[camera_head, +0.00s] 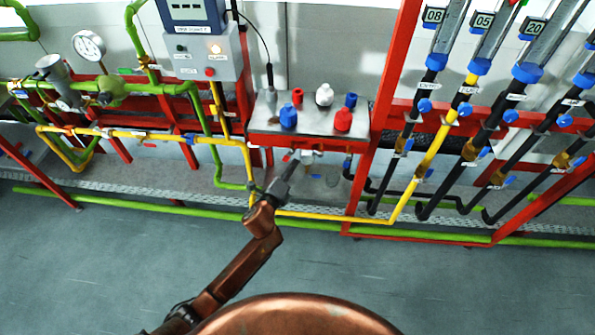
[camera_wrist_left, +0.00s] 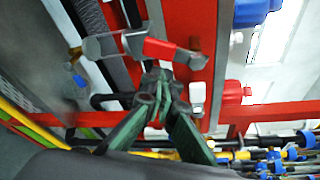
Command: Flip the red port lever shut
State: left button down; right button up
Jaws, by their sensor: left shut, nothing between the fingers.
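The red port lever (camera_wrist_left: 160,48) shows in the left wrist view as a short red handle joined to a grey metal fitting. My left gripper (camera_wrist_left: 157,78) has its dark green fingers closed together, with nothing between them. The fingertips are just below the lever in the picture; I cannot tell whether they touch it. In the head view the left gripper (camera_head: 296,161) reaches under the metal shelf, and the red lever cannot be clearly made out there. My right gripper is not in view.
The metal shelf (camera_head: 262,115) holds several red, blue and white caps just above the gripper. A yellow pipe (camera_head: 320,216) runs below it. Several slanted black hoses with blue fittings (camera_head: 527,72) stand to the right. The floor (camera_head: 110,260) in front is clear.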

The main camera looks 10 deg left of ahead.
pick_arm(q)
jog(key=shift+a+r, duration=0.15)
jog(key=shift+a, duration=0.2)
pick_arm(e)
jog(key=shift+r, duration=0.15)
pick_arm(q)
jog(key=shift+a+r+m+p, duration=0.15)
jog(key=shift+m+p, duration=0.15)
jog(key=shift+p, duration=0.4)
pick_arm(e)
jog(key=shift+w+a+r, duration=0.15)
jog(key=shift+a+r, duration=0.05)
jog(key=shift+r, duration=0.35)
